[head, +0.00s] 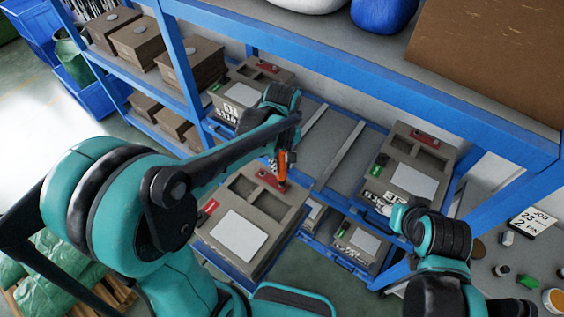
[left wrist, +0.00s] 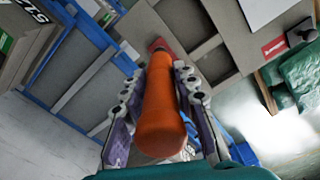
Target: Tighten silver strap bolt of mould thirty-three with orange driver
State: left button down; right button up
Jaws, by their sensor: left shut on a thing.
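My left gripper (head: 287,145) is shut on the orange driver (head: 283,166), which points down at the red strap plate (head: 270,181) on the near grey-brown mould (head: 205,232). In the left wrist view the driver (left wrist: 162,112) lies between both fingers, its far end over the red plate (left wrist: 158,45). The driver's tip and any silver bolt under it are hidden or too small to tell, and so is whether they touch. This mould's number is not readable. My right gripper (head: 397,214) is at the lower right, mostly hidden by its own arm.
Another mould (head: 410,190) with a red plate sits on the rack at right, and one (head: 245,95) behind my left arm. Blue rack posts and beams (head: 365,80) cross above and beside. A table at right holds a job card (head: 532,222) and small parts.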

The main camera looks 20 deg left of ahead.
pick_arm(q)
jog(key=shift+f+b, duration=1)
jog(key=shift+f, duration=0.2)
dwell(2.0)
jog(key=shift+r, duration=0.1)
jog(key=shift+r+p, duration=1.9)
jog(key=shift+r, duration=0.55)
